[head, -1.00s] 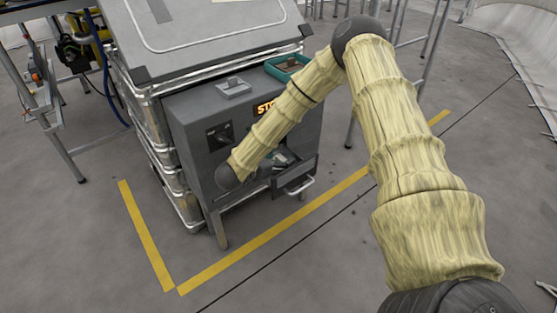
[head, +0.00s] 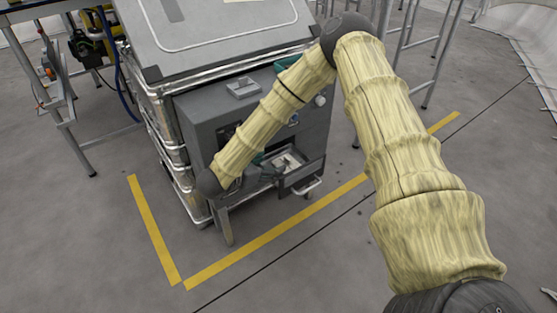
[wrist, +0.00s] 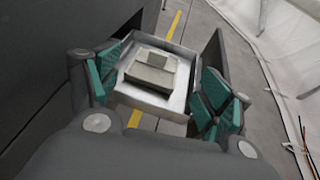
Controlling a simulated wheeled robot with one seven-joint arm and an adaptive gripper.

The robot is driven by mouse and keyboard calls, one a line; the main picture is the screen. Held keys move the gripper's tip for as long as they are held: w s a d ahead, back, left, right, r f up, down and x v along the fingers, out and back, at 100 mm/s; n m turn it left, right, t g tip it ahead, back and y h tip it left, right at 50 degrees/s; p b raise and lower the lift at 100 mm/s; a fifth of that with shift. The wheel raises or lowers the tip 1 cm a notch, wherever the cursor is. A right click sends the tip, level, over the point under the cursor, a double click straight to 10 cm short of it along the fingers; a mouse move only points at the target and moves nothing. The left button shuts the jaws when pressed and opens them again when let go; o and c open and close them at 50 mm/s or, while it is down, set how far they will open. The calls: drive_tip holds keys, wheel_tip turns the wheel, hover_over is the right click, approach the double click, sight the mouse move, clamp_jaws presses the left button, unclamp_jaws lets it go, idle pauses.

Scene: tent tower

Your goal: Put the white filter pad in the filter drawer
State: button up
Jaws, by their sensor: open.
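The filter drawer (head: 301,180) is pulled out from the front of a grey cabinet. It also shows in the wrist view as a bright metal tray (wrist: 178,103). The white filter pad (wrist: 150,68), a pale block with a smaller raised part on top, lies inside the drawer. It looks small and pale in the head view (head: 287,162). My gripper (wrist: 163,72) has green-padded fingers spread wide, one on each side of the pad in the wrist view, with nothing between them held. In the head view my arm partly hides the gripper.
The grey cabinet (head: 312,125) has a latch block (head: 242,88) and a green tray (head: 287,66) on top, partly behind my arm. In the wrist view a dark wall is close on the left. Floor with yellow lines (head: 270,235) is clear in front.

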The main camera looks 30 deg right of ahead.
drive_tip(key=shift+v, duration=1.4)
drive_tip(key=shift+p, duration=0.3)
